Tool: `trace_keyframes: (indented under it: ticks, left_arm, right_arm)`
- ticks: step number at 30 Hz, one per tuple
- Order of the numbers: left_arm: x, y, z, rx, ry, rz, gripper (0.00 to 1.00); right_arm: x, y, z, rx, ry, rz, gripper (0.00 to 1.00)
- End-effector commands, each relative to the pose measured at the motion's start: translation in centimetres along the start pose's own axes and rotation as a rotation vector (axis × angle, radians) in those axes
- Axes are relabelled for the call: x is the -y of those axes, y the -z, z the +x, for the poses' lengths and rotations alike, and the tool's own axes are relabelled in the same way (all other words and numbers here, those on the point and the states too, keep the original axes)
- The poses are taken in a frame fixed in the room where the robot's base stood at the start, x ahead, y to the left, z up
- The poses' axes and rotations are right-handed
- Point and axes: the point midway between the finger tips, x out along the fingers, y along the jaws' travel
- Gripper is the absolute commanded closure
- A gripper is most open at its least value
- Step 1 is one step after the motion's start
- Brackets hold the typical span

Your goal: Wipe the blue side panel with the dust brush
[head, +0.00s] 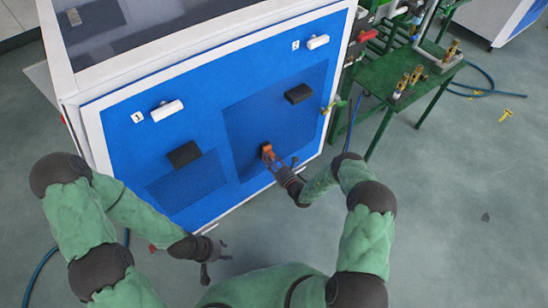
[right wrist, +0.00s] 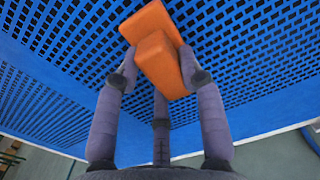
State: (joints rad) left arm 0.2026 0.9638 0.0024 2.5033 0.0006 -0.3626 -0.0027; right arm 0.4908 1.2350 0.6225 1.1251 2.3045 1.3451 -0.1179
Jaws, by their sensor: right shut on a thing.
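The blue side panel (head: 215,110) faces me on the white machine, with two mesh areas in it. My right gripper (head: 273,158) is at the lower part of the right mesh area. It is shut on the orange dust brush (head: 266,151). In the right wrist view the brush (right wrist: 160,60) sits between the fingers, right in front of the blue mesh (right wrist: 70,70). Its bristles are hidden, and I cannot tell whether it touches the mesh.
White handles (head: 165,111) and dark grips (head: 183,154) stick out of the panel. A green table (head: 415,88) with brass fittings stands to the right. A blue hose (head: 485,85) lies on the floor. The grey floor at right is mostly clear.

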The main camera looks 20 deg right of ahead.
Motion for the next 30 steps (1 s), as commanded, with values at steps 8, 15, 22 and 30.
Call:
trace_keyframes:
  ticks: [8, 15, 22, 30]
  left_arm:
    - [-0.1, 0.0, -0.3, 0.0, 0.0, 0.0, 0.6]
    - [-0.1, 0.0, -0.3, 0.0, 0.0, 0.0, 0.6]
    - [-0.3, 0.0, -0.8, 0.0, 0.0, 0.0, 0.6]
    - [-0.5, -0.1, -1.4, 0.0, 0.0, 0.0, 0.6]
  right_arm:
    - [-1.8, 0.1, 0.2, 0.002, 0.0, -0.001, 0.87]
    - [-1.8, 0.1, 0.2, 0.002, 0.0, -0.002, 0.87]
    - [-1.7, 0.1, -1.1, -0.001, 0.001, 0.0, 0.87]
    - [-1.7, 0.1, -3.5, -0.001, 0.002, 0.001, 0.87]
